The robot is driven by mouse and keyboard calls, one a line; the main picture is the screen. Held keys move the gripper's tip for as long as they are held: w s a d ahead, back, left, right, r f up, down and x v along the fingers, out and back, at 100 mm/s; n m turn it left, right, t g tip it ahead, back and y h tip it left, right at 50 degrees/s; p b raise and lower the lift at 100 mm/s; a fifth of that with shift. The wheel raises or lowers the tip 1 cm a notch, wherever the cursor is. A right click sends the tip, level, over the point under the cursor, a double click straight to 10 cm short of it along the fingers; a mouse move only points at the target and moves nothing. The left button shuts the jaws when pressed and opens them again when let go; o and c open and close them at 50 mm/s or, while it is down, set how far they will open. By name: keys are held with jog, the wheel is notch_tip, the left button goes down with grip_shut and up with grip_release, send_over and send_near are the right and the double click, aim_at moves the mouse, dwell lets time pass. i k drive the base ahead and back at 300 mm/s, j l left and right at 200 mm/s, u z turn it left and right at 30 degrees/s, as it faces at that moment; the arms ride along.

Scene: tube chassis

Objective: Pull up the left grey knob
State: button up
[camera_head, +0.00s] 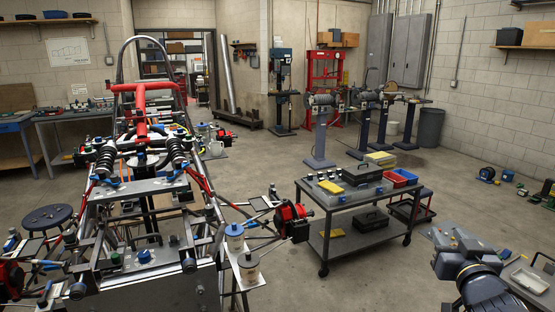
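Several small knobs stand on the plate (145,272) at the near end of the tube chassis (140,150), at the left of the head view. A taller dark knob (189,265) is further right, and one (77,291) is at the plate's left corner. They are too small to tell which is the left grey knob or whether any is raised. My gripper's fingers are not in view.
A grey cart (340,207) with yellow and red trays and a black case stands right of the chassis. Two pale spools (248,262) with coloured tops sit beside the chassis. Grey and dark blue machinery or arm parts (470,265) fill the lower right. Open floor (385,275) lies between.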

aim_at(169, 172)
jog(key=i+j+z, duration=0.1)
jog(key=z, duration=0.4)
jog(key=j+z, duration=0.35)
jog(key=z, duration=0.15)
jog(key=j+u, duration=0.25)
jog(key=j, duration=0.15)
jog(key=i+j+u, duration=0.25)
jog(key=j+u, duration=0.15)
jog(key=u, duration=0.35)
jog(key=i+j+u, duration=0.1)
jog(key=u, duration=0.35)
jog(key=j+u, duration=0.1)
jog(key=u, duration=0.4)
jog(key=i+u, duration=0.1)
jog(key=u, duration=0.4)
